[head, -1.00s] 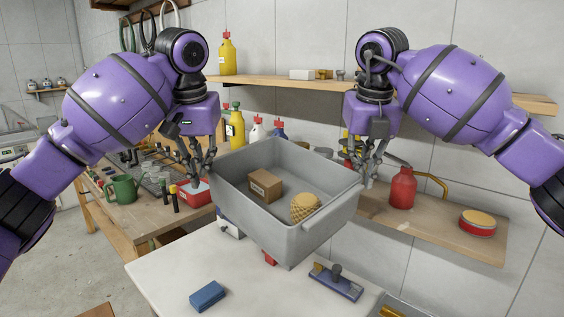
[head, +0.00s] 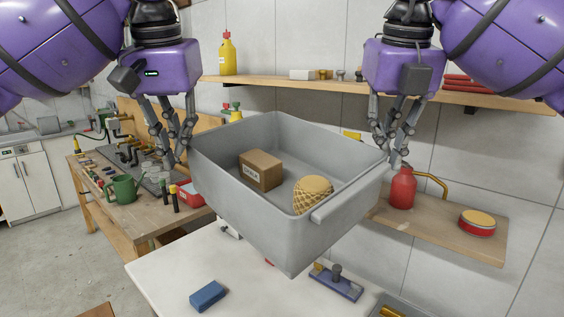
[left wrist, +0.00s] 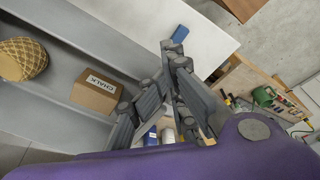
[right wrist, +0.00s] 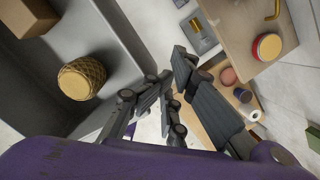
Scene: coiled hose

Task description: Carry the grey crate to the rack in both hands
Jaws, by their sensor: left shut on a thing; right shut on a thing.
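The grey crate (head: 262,222) hangs in the air above the white table, held at its left and right ends. Inside it lie a cardboard box (head: 261,170) marked chalk and a yellow woven ball-like thing (head: 311,194) with a flat tan top. My left gripper (head: 182,152) is shut on the crate's left wall; the wall also shows between the fingers in the left wrist view (left wrist: 150,100). My right gripper (head: 395,160) is shut on the crate's right wall. No rack is clearly identifiable; wall shelves show behind the crate.
An upper shelf (head: 300,84) and a lower shelf (head: 450,228) with a red bottle (head: 402,188) and a red tin (head: 477,222) are behind. A wooden bench (head: 150,222) stands left.

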